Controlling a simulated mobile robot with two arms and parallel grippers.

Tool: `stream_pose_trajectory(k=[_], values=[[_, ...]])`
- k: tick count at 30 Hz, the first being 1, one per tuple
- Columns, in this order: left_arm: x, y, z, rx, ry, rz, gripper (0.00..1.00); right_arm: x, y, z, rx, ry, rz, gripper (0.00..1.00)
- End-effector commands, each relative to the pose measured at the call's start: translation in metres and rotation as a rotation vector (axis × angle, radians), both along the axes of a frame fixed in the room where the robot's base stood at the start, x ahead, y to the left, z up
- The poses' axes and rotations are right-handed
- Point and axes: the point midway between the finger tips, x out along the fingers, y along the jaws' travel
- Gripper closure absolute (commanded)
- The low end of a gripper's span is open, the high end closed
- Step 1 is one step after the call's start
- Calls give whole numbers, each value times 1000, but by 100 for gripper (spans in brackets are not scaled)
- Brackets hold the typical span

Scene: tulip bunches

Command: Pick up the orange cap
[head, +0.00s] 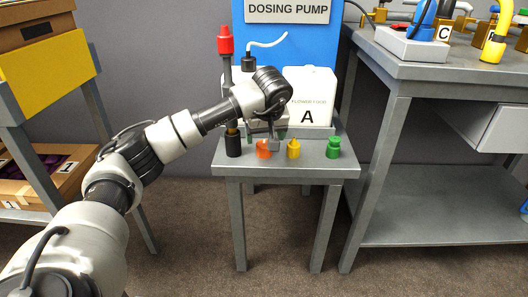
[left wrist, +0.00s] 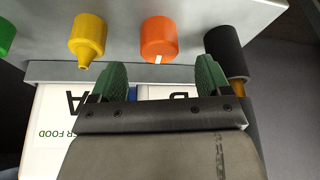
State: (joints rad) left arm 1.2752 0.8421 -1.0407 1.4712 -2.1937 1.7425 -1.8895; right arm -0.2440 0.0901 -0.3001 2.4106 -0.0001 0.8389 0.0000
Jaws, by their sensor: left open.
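The orange cap (head: 263,149) stands on the small grey table (head: 225,160), between a black cylinder and a yellow cap. In the left wrist view the orange cap (left wrist: 159,40) has a white mark and lies beyond the fingertips, between their lines. My right gripper is not in view.
A black cylinder (head: 233,143), yellow cap (head: 293,149) and green cap (head: 333,147) share the table. White container A (head: 310,95) and the blue dosing pump panel (head: 290,45) stand behind. A workbench (head: 420,66) is right, shelving (head: 50,80) left.

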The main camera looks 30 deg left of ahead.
Motion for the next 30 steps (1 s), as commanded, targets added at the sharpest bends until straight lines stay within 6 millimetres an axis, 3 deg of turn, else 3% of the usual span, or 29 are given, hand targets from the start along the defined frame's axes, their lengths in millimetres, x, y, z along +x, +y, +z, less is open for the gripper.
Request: stream_pose_trajectory(k=[3,9,18,28,30], values=[[5,4,-20,-2,1,2,22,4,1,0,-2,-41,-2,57],[12,12,-40,-2,1,1,22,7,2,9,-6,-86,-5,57],[13,13,-41,-1,0,0,22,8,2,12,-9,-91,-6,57],[13,13,-41,-1,0,0,71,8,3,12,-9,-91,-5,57],[13,13,-41,-1,0,0,75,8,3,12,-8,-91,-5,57]])
